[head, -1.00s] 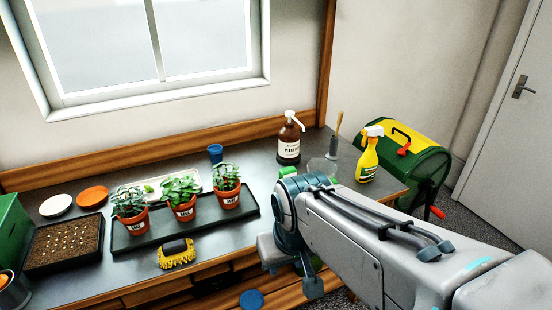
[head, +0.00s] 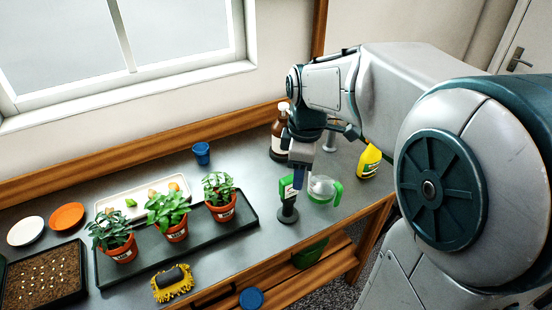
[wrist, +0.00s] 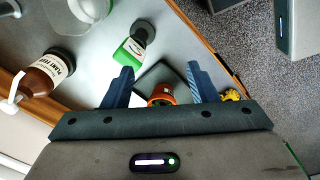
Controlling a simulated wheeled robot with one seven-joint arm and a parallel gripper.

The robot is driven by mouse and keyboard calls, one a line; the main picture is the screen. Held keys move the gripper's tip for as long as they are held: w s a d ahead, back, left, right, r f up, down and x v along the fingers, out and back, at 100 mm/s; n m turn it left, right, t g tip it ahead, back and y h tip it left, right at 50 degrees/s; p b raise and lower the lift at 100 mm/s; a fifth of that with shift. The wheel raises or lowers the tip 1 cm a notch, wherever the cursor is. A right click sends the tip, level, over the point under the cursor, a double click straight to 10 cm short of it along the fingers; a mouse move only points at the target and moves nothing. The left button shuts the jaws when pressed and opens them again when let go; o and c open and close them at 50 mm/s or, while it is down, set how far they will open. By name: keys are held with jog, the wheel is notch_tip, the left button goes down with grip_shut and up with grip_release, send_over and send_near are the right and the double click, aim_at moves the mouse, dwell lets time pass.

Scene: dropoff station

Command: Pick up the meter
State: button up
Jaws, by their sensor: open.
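The meter (head: 286,189) has a green upright body on a round black base and stands on the grey bench, right of the potted plants. It also shows in the wrist view (wrist: 129,51), up and left of the space between my fingers. My gripper (head: 299,181) points down close to the meter and partly overlaps it in the head view. In the wrist view my gripper (wrist: 157,72) has its two blue fingers apart with nothing held between them. I cannot tell the exact gap between fingers and meter.
A clear jug with a green handle (head: 322,190) stands just right of the meter. A brown bottle (head: 278,140) and a yellow spray bottle (head: 369,161) stand behind. A black tray (head: 246,218) with potted plants lies left. The bench's front edge is near.

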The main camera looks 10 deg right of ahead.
aim_at(289, 178)
jog(key=w+n+g+p, duration=0.1)
jog(key=w+n+p, duration=0.1)
jog(key=w+n, duration=0.6)
jog(key=f+p, duration=0.1)
jog(key=f, duration=0.6)
jog(key=shift+s+f, duration=0.2)
jog(key=shift+w+a+f+p, duration=0.1)
jog(key=shift+f+p, duration=0.7)
jog(key=shift+f, duration=2)
jog(key=c, duration=1.1)
